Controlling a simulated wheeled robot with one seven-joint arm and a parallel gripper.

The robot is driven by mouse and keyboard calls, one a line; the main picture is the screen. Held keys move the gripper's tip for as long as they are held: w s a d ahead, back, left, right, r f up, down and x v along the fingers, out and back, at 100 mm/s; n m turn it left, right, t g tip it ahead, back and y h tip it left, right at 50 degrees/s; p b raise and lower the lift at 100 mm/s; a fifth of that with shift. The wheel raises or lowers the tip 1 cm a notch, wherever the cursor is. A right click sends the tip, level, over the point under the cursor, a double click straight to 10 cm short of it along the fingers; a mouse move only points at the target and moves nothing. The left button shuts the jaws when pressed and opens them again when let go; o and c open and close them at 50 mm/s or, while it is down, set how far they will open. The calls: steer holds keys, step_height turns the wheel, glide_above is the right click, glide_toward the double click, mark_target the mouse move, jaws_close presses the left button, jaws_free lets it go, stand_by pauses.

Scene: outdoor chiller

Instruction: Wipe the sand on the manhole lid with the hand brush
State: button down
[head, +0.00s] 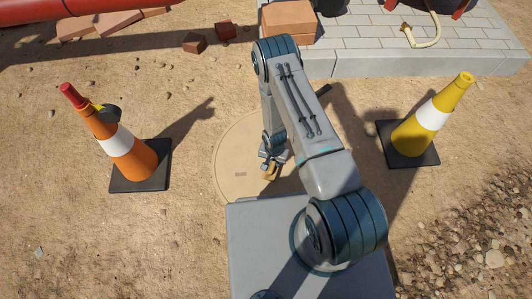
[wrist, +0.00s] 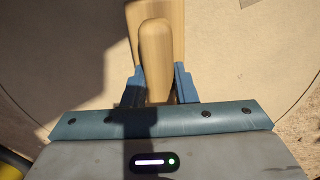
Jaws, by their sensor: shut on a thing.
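The manhole lid (head: 234,160) is a round, pale tan disc set in the sandy ground just in front of my base. It also fills most of the wrist view (wrist: 235,65). My gripper (head: 268,168) is low over the lid, pointing down. In the wrist view my gripper (wrist: 160,85) has its blue fingers on either side of a wooden handle, shut on the hand brush (wrist: 155,45). The brush's wooden body extends away beyond the fingers. Its bristles are hidden, and I cannot tell whether they touch the lid. Sand on the lid is hard to tell from its tan surface.
An orange traffic cone (head: 128,155) stands left of the lid and a yellow one (head: 418,130) stands right. A paved block platform (head: 365,45) with a cardboard-coloured box (head: 288,20) lies behind. Loose bricks (head: 195,43) lie at the back left. Stones (head: 480,240) cover the ground at the right.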

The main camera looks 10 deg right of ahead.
steer(key=shift+a, duration=0.85)
steer(key=r+p, duration=0.1)
steer(key=r, duration=0.2)
steer(key=shift+a, duration=0.2)
step_height(320, 180, up, 5)
steer(key=p, duration=0.4)
steer(key=shift+r, duration=0.15)
steer(key=shift+b, duration=0.3)
